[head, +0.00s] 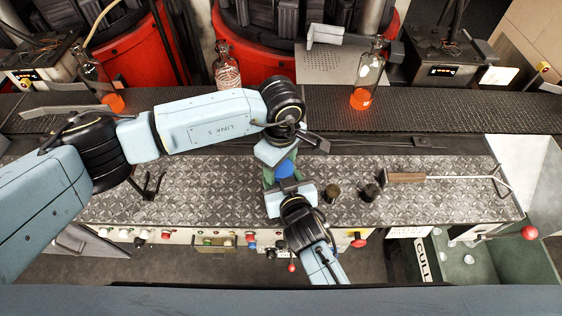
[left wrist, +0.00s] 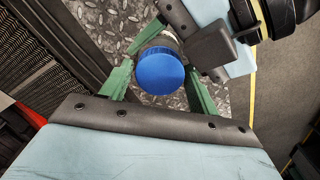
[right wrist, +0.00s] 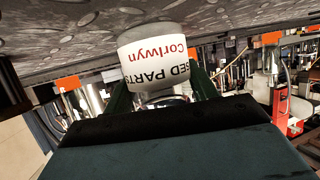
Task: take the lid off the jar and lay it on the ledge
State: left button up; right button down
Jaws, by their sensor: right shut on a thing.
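The jar's round blue lid (head: 285,168) sits on the jar at the middle of the diamond-plate surface. It shows from above in the left wrist view (left wrist: 160,70). My left gripper (left wrist: 160,82) is open, with its green fingers on either side of the lid and a gap visible at the right. I cannot tell which surface is the named ledge.
A dark ribbed shelf (head: 200,113) runs behind the plate (head: 225,200), bearing bottles with orange bottoms, one at right (head: 368,75). A black stand (head: 150,188) is left.

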pick_arm(q)
jog(key=shift+o, duration=1)
jog(key=shift+r, duration=2.3)
jog(key=shift+c, duration=0.3)
notch_tip(320, 180, up, 2)
jog(key=m, duration=0.3)
jog(key=shift+w, duration=0.1)
jog(key=shift+r+m, duration=0.55)
jog(key=shift+m, duration=0.85)
notch_tip(320, 180, down, 8)
jog(key=shift+r, duration=0.15)
